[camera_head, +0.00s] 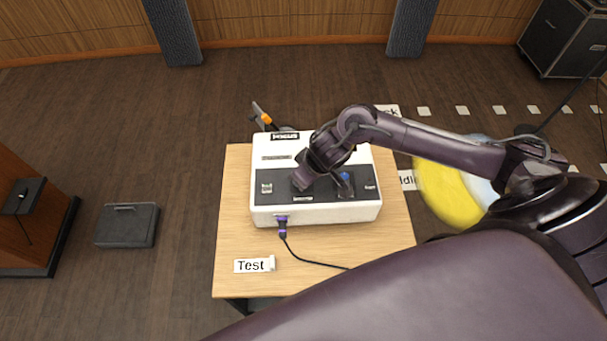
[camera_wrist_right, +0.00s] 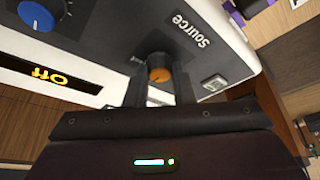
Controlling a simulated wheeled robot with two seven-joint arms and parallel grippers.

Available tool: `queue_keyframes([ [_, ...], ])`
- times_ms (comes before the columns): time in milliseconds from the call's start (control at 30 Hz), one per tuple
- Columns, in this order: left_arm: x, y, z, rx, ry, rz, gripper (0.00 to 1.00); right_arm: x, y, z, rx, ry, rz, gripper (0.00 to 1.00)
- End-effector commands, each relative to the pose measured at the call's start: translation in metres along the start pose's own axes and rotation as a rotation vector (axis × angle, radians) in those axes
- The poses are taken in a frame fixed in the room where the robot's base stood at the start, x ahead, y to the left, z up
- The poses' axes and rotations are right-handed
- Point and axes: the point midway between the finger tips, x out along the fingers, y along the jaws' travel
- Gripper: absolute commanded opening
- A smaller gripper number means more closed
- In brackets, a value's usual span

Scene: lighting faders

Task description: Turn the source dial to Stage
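The white console (camera_head: 315,213) with a dark top panel stands on the table in the head view. In the right wrist view, a dial with an orange top (camera_wrist_right: 160,74) sits beside the printed label Source (camera_wrist_right: 192,30). My right gripper (camera_head: 303,180) is down at the middle of the panel and hides the dial in the head view. In the wrist view its two fingers stand on either side of the dial. Whether they touch it is unclear. The dial's pointer and position marks are not readable. My left gripper is not in view.
A blue knob (camera_wrist_right: 43,16) and a lit display reading Off (camera_wrist_right: 48,78) are on the console. A purple plug (camera_head: 282,226) with a black cable is at its front. A Test label (camera_head: 254,265) lies on the wooden table (camera_head: 232,205). The table's left side is clear.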

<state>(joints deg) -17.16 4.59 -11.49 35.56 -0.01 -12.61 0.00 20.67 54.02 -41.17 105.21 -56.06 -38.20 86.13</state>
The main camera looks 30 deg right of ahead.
Motion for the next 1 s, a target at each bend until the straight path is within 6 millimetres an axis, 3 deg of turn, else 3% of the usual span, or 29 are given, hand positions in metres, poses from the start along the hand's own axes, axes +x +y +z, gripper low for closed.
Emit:
queue_keyframes([
  [33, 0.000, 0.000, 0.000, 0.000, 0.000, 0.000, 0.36, -0.001, 0.001, -0.002, 0.001, 0.004, 0.002, 0.29],
  [167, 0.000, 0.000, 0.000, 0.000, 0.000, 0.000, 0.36, -0.001, 0.001, -0.001, 0.000, 0.002, 0.001, 0.44],
  [467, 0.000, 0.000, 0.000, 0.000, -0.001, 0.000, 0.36, -0.003, 0.000, -0.001, -0.001, 0.002, 0.000, 0.44],
  [1000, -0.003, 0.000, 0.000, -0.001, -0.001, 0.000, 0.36, -0.075, 0.001, -0.001, -0.001, 0.002, 0.000, 0.44],
])
